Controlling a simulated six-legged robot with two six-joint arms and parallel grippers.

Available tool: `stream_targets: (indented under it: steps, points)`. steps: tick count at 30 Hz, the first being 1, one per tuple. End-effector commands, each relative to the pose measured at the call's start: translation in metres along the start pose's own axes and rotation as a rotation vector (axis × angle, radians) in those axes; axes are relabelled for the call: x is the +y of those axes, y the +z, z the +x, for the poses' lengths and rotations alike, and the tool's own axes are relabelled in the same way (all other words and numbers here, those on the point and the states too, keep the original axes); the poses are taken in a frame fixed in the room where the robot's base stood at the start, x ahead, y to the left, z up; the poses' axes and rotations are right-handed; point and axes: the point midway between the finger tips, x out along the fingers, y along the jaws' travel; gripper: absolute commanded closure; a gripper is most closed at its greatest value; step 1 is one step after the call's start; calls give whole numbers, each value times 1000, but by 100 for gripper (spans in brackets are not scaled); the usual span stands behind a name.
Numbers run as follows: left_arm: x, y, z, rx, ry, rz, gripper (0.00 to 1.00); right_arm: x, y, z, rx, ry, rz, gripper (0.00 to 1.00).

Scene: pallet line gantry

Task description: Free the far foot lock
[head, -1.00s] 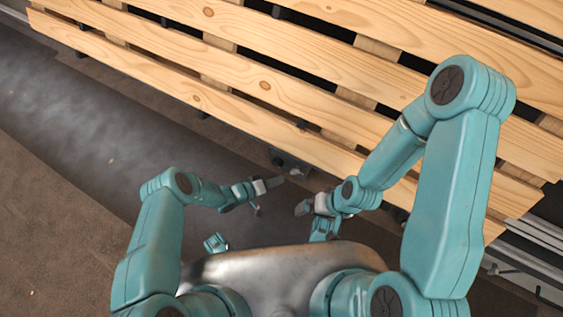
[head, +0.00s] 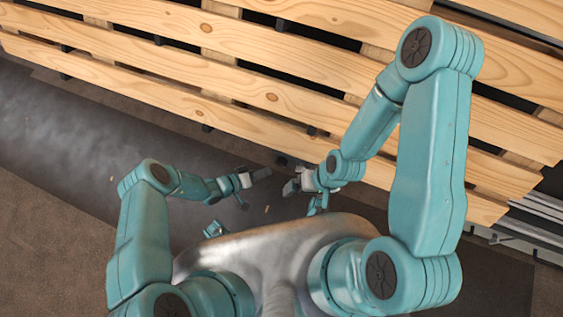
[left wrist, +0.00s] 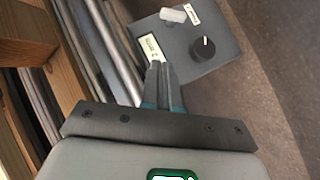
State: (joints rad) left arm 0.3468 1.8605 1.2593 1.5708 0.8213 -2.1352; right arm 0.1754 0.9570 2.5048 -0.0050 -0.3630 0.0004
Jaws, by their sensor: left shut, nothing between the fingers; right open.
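In the left wrist view a dark grey box (left wrist: 206,53) carries a black round knob (left wrist: 204,48), a short white piece (left wrist: 172,15) and two white labels, too small to read. I cannot tell which part is the far foot lock. My left gripper (left wrist: 158,72) is shut and empty; its fingertips lie over the near edge of the box beside one label, and I cannot tell whether they touch. In the head view the left gripper (head: 262,174) is near the pallet's lower edge. My right gripper (head: 291,188) is open, just right of it.
A slatted wooden pallet (head: 230,112) fills the upper head view. Metal rails (head: 545,238) run at its right end, and rails (left wrist: 112,50) with wood (left wrist: 28,35) also show in the left wrist view. Dark floor (head: 70,125) lies open at left.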

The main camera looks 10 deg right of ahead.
Motion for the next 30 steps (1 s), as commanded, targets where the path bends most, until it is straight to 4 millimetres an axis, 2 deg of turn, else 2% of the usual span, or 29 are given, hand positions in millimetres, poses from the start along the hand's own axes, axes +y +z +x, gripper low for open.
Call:
stream_targets:
  steps: [15, 21, 30]
  points:
    - [-3, 6, 104, -4, 3, 2, 100, 20, -5, 47, 12, 1, 14, 0]
    - [-2, 22, 120, -3, 2, 1, 100, 23, -8, 51, 17, 2, 19, 0]
    - [-2, 27, 124, -1, 1, 1, 100, 24, -9, 52, 20, 2, 21, 0]
